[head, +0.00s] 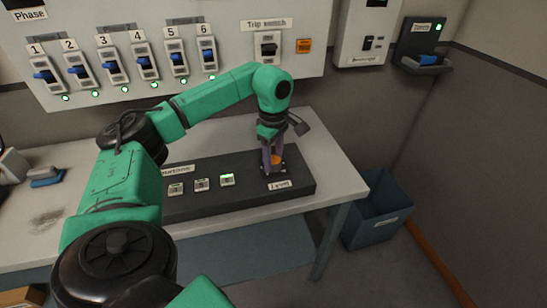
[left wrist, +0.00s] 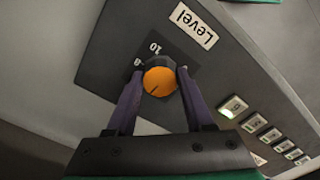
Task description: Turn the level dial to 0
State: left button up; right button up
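The level dial (left wrist: 160,82) has an orange cap with a thin dark line, on a black base. In the left wrist view the line points to the lower left, and the upside-down marks "10" and "8" show above the dial. Other scale marks are hidden. In the head view the dial (head: 277,158) sits at the right end of a dark console (head: 215,203), behind a "Level" label (head: 279,185). My left gripper (head: 272,162) points down over it. In the left wrist view its purple fingers (left wrist: 160,76) are closed against both sides of the dial. My right gripper is out of view.
A wall panel (head: 225,70) with several numbered switches and a trip switch (head: 268,45) is behind. A blue-grey bin (head: 375,225) stands right of the table. The table's right part (head: 325,150) is clear.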

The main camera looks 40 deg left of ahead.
pick_arm(q)
grip_shut()
